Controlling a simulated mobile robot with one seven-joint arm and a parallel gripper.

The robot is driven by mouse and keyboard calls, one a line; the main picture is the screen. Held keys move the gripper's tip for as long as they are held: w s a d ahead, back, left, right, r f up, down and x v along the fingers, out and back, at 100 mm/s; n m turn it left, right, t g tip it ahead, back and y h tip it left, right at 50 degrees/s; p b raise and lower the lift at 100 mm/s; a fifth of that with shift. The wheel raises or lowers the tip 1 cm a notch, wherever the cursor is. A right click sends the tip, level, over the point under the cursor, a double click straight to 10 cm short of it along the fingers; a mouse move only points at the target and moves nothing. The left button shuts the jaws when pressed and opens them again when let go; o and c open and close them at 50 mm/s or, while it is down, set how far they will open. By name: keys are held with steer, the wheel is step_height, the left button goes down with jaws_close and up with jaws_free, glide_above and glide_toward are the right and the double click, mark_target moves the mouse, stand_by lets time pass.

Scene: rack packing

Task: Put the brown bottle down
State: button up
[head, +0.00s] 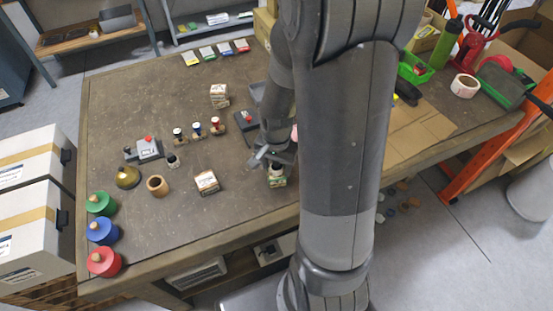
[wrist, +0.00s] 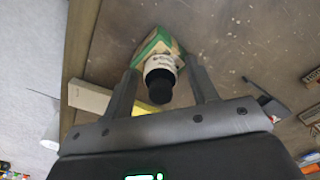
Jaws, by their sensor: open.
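In the wrist view, a small bottle with a black cap (wrist: 160,91) and a white label stands between the two fingers of my gripper (wrist: 161,66). I take it for the brown bottle; little of its body colour shows. My fingers are open, one on each side of it. Just beyond it is a small cream and green carton (wrist: 152,43); I cannot tell whether the bottle stands in it or against it. In the head view, my gripper (head: 272,158) is low over the table's front edge, right above the green and cream carton (head: 278,181). The bottle is largely hidden there.
The brown table (head: 130,75) holds another carton (head: 207,183), a wooden cup (head: 157,186), a brass dome (head: 127,177) and several small bottles in wooden holders (head: 197,131). Green, blue and red round pieces (head: 103,261) line the left edge. Bare tabletop lies left of my gripper.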

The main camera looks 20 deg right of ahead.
step_height(320, 180, up, 11)
steer(key=shift+r, duration=0.2)
steer(key=s+a+r+n+t, duration=0.2)
steer(key=s+r+n, duration=0.2)
steer(key=r, duration=0.3)
steer(key=s+a+r+n+t, duration=0.3)
steer(key=s+r+n, duration=0.2)
steer(key=s+r, duration=0.2)
steer(key=shift+a+r+t, duration=0.25)
steer(key=shift+r+t, duration=0.05)
steer(key=shift+r, duration=0.3)
